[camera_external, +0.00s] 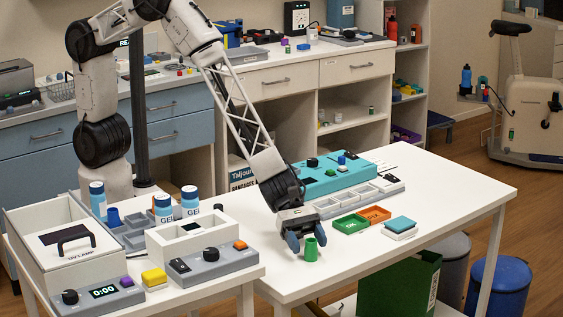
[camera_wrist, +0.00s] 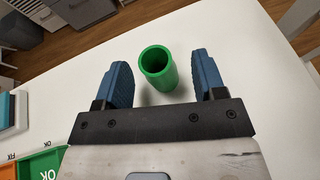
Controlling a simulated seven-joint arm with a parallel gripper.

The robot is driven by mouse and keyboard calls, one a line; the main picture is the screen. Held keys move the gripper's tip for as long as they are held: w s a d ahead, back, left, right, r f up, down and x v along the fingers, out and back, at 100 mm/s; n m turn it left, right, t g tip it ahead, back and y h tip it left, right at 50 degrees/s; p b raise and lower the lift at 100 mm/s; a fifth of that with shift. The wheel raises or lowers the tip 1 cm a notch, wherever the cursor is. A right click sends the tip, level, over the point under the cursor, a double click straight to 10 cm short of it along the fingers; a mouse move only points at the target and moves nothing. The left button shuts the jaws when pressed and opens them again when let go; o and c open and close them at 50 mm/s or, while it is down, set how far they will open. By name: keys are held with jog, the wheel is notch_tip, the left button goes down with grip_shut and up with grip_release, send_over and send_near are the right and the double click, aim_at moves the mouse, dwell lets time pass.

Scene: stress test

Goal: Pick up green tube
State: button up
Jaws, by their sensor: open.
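The green tube (camera_external: 311,249) stands upright on the white table, near its front edge, in the external view. In the wrist view the hollow green tube (camera_wrist: 160,70) shows its open top, between and slightly beyond my blue fingers. My gripper (camera_external: 307,240) is low over the table, right behind the tube. In the wrist view my gripper (camera_wrist: 162,82) is open, with one finger on each side of the tube and a visible gap to both. Nothing is held.
A green tray (camera_external: 350,224) and an orange tray (camera_external: 375,214) lie right of the tube. A teal-topped block (camera_external: 401,225) sits farther right. A teal device (camera_external: 330,180) and a grey compartment tray (camera_external: 350,200) stand behind. The table's right part is clear.

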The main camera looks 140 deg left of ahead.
jog(key=shift+x, duration=0.9)
jog(key=shift+c, duration=0.3)
jog(key=c, duration=0.9)
